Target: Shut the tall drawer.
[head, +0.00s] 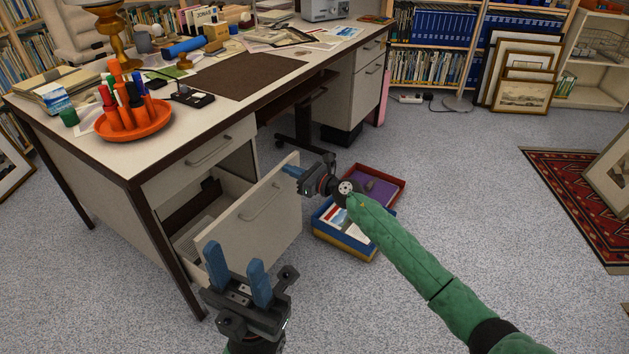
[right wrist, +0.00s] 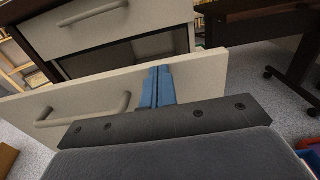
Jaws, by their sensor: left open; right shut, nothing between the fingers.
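The tall drawer (head: 257,217) is the lower drawer at the near end of the desk, and it stands pulled out. Its pale front has a bar handle (head: 260,202). My right gripper (head: 290,170) is shut and empty, at the upper right part of the drawer front. In the right wrist view its blue fingers (right wrist: 158,86) lie against or just before the front (right wrist: 205,70), near the top edge; I cannot tell if they touch. The handle (right wrist: 85,112) is to their left there. My left gripper (head: 238,267) is open and empty, in front of the drawer's near side.
The shallow drawer (head: 200,158) above is shut. The desk top (head: 290,68) holds an orange tray (head: 133,127) of pens and other items. Red and blue boxes (head: 345,240) sit on the floor right of the drawer, under my right arm.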

